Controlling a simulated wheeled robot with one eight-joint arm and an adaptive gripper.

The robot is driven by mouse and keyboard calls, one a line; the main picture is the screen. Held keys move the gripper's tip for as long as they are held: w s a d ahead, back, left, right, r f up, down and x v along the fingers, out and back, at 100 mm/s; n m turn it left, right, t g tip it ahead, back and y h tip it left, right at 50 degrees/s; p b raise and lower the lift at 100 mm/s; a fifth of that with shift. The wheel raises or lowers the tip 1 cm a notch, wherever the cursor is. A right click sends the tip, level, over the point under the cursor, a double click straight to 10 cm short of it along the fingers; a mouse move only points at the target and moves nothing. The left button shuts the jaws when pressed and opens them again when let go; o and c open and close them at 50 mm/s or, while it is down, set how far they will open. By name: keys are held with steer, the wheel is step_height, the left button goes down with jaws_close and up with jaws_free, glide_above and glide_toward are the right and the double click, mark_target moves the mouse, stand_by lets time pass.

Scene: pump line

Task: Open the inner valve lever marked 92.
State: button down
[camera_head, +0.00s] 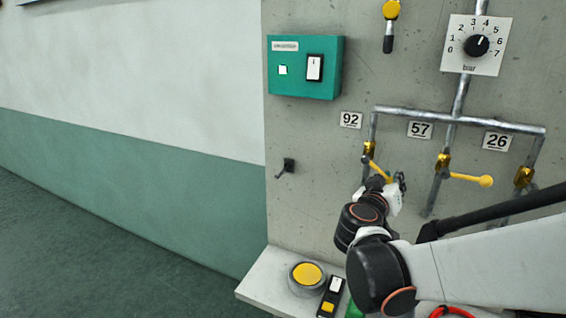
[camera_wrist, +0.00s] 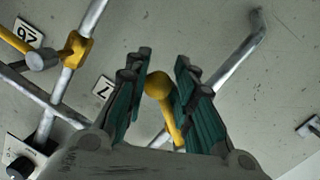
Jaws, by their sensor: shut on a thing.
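The yellow lever marked 92 (camera_head: 379,171) slants down and right from its brass valve in the head view. Its label (camera_head: 350,119) is above and left of the valve. My gripper (camera_head: 399,186) is at the lever's outer end and hides it in that view. In the wrist view, my gripper (camera_wrist: 167,75) has its green-padded fingers on both sides of the yellow lever and its round knob (camera_wrist: 158,86), shut on it. The lever's valve is hidden behind my gripper there.
The lever marked 57 (camera_head: 467,178) points right, near horizontal. The valve marked 26 (camera_head: 524,177) is partly behind my arm. A pressure dial (camera_head: 476,45) is above the pipes. A teal switch box (camera_head: 305,67) is at left. A shelf (camera_head: 264,287) with a yellow button (camera_head: 307,274) is below.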

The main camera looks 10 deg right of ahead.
steer(key=shift+w+a+f+m+t+y+b, duration=0.2)
steer(key=shift+w+a+f+m+y, duration=0.3)
steer(key=shift+w+a+m, duration=0.75)
steer(key=shift+w+a+f+m+t+y+b, duration=0.25)
steer(key=shift+a+f+m+y, duration=0.4)
steer(key=shift+m, duration=1.25)
steer(key=shift+w+a+f+m+t+y+b, duration=0.1)
steer(key=shift+w+a+f+m+y+b, duration=0.2)
steer(key=shift+w+a+m, duration=0.75)
steer(key=shift+s+a+m, duration=0.1)
steer(key=shift+s+m, duration=0.2)
steer(key=shift+m, duration=0.3)
steer(key=shift+f, duration=0.1)
steer(key=c, duration=1.2)
jaws_free()
steer(key=shift+s+a, duration=0.1)
